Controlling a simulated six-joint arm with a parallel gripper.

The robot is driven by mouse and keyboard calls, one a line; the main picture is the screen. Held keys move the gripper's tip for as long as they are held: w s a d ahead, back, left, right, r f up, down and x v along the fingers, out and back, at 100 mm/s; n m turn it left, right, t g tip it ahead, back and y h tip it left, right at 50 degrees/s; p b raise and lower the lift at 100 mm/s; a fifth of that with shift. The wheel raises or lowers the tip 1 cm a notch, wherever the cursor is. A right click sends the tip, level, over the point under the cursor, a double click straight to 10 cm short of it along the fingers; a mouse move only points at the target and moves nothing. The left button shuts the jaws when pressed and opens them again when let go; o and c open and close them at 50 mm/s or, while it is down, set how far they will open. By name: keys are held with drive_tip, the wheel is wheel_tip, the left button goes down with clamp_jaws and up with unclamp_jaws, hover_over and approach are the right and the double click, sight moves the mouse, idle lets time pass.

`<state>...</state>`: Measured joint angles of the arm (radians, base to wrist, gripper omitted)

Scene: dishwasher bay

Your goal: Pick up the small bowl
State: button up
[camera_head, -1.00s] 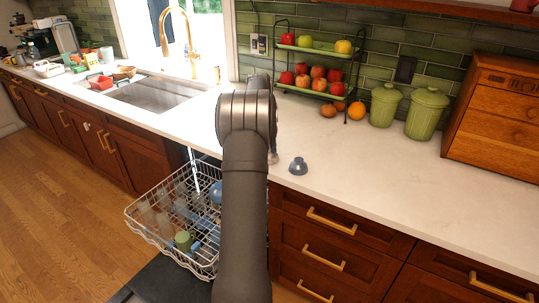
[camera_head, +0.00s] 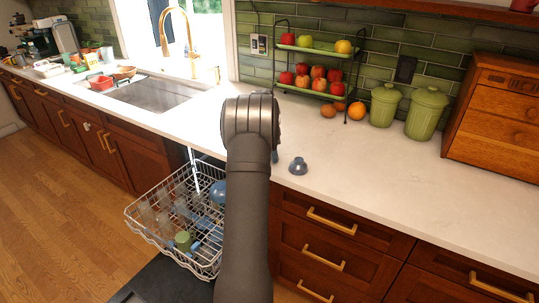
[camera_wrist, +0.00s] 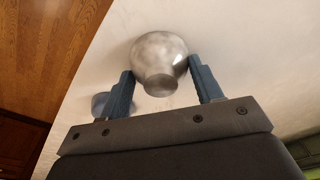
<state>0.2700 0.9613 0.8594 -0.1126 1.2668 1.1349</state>
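A silvery, rounded small bowl (camera_wrist: 160,53) with a narrow round foot facing the camera shows in the wrist view, on the pale counter. My gripper (camera_wrist: 161,66) has its two blue fingers apart, with the tips at either side of this bowl. I cannot tell whether they touch it. In the head view my arm hides this bowl.
A pulled-out dishwasher rack (camera_head: 142,226) with cups and dishes is below the counter, left of my arm. A two-tier fruit stand (camera_head: 310,90), green canisters (camera_head: 383,106) and a wooden box (camera_head: 495,125) stand at the back. The counter (camera_head: 400,190) right of the blue bowl is clear.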

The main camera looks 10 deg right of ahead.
drive_tip(key=shift+r, duration=0.5)
drive_tip(key=r, duration=0.3)
drive_tip(key=shift+s+d+r, duration=0.3)
drive_tip(key=shift+d+r, duration=0.05)
drive_tip(key=shift+r, duration=0.05)
drive_tip(key=s+d+r, duration=0.6)
drive_tip(key=s+d, duration=0.1)
drive_tip(key=s, duration=0.1)
drive_tip(key=shift+r, duration=0.1)
